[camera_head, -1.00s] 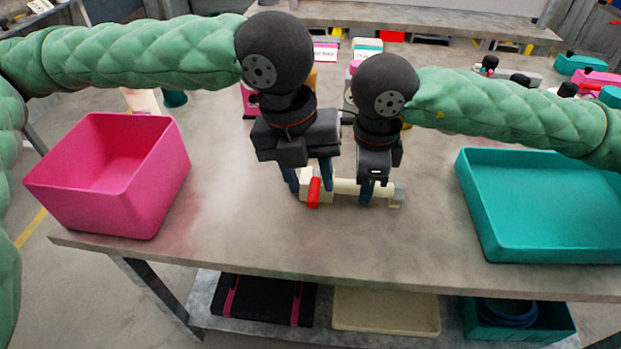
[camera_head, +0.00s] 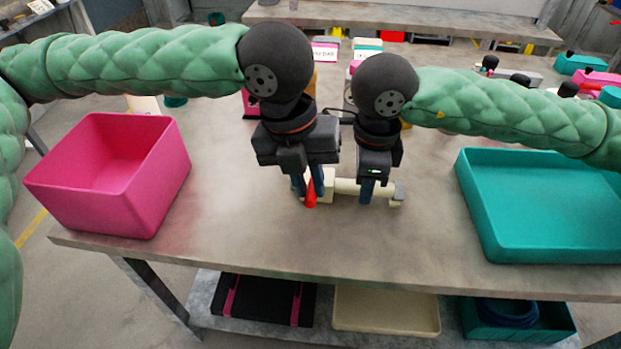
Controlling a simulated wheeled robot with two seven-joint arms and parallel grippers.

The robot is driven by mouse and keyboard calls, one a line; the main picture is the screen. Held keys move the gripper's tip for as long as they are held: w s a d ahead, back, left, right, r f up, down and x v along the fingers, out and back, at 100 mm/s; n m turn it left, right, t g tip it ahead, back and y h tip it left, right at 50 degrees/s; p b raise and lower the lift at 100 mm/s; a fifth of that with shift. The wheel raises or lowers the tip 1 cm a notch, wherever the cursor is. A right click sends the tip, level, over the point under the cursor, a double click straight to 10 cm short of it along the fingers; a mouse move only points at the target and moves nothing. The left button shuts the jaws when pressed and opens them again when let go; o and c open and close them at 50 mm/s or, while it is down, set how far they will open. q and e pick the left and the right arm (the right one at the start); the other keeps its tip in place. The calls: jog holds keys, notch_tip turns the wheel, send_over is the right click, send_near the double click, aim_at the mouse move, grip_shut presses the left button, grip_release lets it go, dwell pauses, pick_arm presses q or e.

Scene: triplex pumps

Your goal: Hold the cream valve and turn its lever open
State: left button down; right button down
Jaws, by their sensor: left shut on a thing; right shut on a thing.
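The cream valve (camera_head: 346,187) lies on the table between my grippers, with a grey end at its right. Its red lever (camera_head: 310,196) is at the left end and points toward the table's front edge. My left gripper (camera_head: 309,191) is shut on the red lever, its blue fingers close around it and partly hiding it. My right gripper (camera_head: 367,196) is shut on the cream valve's body, to the right of the lever. The fingers hide part of the body.
A pink bin (camera_head: 160,187) stands at the left of the table (camera_head: 240,225). A teal tray (camera_head: 478,215) lies at the right. Small boxes and bottles stand behind my grippers. The table front between bin and tray is clear.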

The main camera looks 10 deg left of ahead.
pick_arm(q)
jog(key=shift+w+a+m, duration=0.2)
jog(key=shift+a+m, duration=0.45)
jog(key=shift+m, duration=0.55)
jog(key=c, duration=1.4)
grip_release()
jog(key=shift+o, duration=0.2)
jog(key=shift+r, duration=0.1)
notch_tip(320, 180, up, 12)
jog(key=a, duration=0.2)
jog(key=shift+w+a+f, duration=0.15)
jog(key=shift+w+f, duration=0.1)
jog(key=shift+w, duration=0.05)
